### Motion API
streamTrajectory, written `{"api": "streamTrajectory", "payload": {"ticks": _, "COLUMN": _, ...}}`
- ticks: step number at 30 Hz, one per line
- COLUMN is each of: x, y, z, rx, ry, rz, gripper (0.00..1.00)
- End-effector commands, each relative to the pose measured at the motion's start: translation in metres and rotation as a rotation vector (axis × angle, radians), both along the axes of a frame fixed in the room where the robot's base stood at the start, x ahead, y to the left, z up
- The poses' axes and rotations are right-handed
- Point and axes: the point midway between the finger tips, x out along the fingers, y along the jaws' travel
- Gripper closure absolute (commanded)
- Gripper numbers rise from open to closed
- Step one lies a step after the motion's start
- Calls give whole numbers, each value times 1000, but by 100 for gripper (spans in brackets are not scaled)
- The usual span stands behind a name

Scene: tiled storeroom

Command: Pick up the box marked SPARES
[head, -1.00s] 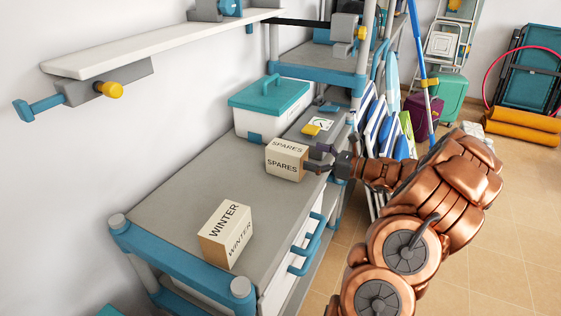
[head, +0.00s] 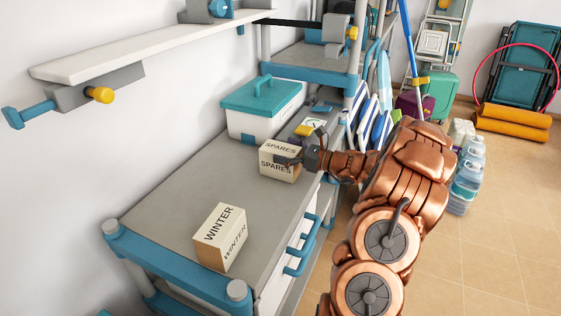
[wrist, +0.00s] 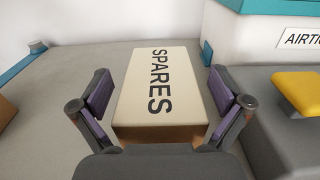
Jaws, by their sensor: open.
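The cream box marked SPARES (head: 279,164) stands on the grey top of the workbench (head: 190,190), near its right edge. In the wrist view the SPARES box (wrist: 160,85) lies between the spread fingers of my gripper (wrist: 163,100). One finger is on each side, with a gap to the box on both sides. My gripper (head: 297,160) is open and overlaps the right part of the box in the head view. The box's lower front is partly hidden by the gripper body in the wrist view.
A box marked WINTER (head: 220,237) stands nearer on the same top. A white bin with a teal lid (head: 262,95) stands just behind the SPARES box. A grey case with a yellow part (wrist: 298,92) is close to the right finger. The middle of the bench top is clear.

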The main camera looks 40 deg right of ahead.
Motion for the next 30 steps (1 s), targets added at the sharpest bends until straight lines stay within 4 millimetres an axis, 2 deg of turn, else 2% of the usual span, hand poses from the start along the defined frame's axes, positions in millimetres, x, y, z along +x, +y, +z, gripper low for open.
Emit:
{"api": "streamTrajectory", "payload": {"ticks": 2, "x": 0, "y": 0, "z": 0, "rx": 0, "ry": 0, "rz": 0, "gripper": 3}}
{"api": "streamTrajectory", "payload": {"ticks": 21, "x": 0, "y": 0, "z": 0, "rx": 0, "ry": 0, "rz": 1, "gripper": 70}}
{"api": "streamTrajectory", "payload": {"ticks": 30, "x": 0, "y": 0, "z": 2, "rx": 0, "ry": 0, "rz": 1, "gripper": 72}}
